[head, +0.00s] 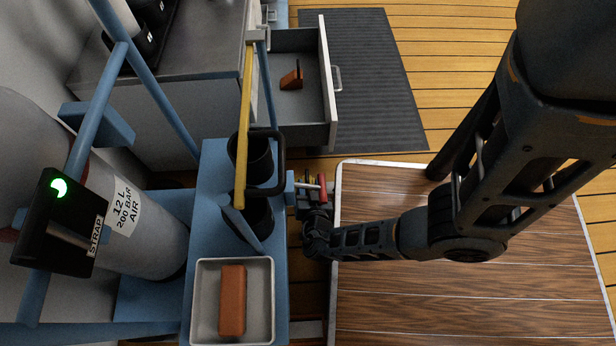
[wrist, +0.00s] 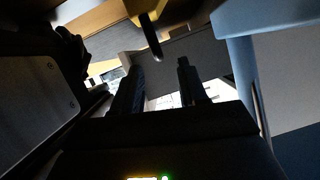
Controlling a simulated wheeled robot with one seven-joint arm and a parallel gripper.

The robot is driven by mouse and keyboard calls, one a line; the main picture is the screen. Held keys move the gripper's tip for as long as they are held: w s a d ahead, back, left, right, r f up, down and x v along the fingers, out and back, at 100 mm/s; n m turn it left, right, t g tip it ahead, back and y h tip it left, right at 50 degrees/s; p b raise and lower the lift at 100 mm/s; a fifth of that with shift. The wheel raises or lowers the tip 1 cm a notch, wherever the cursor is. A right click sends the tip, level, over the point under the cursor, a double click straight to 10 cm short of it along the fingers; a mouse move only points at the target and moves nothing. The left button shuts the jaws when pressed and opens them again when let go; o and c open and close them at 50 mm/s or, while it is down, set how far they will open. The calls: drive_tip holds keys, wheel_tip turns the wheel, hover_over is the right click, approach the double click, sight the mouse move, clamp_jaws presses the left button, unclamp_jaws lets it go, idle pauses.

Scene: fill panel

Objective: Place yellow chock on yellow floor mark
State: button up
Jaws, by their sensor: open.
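I cannot make out a yellow chock or a yellow floor mark in either view. An orange-red wedge-shaped piece (head: 291,77) lies in the open drawer (head: 325,75). An orange-brown block (head: 232,300) lies in the white tray (head: 203,300) at the lower middle left. My gripper (head: 308,190) is low beside the right side of the blue frame, in the gap by the wooden top; its fingertips are hard to see there. In the wrist view my gripper (wrist: 160,85) shows two dark fingers apart with nothing between them. A yellow part with a dark tip (wrist: 149,30) is beyond them.
A yellow bar (head: 243,130) and dark cups (head: 252,160) are on the blue frame (head: 213,170). A grey gas cylinder (head: 150,235) stands left. The wooden top (head: 470,300) fills the lower right beneath my arm. A dark mat (head: 365,80) lies on the plank floor (head: 450,60).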

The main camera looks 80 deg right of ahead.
drive_tip(key=p+v, duration=0.1)
drive_tip(key=v, duration=0.7)
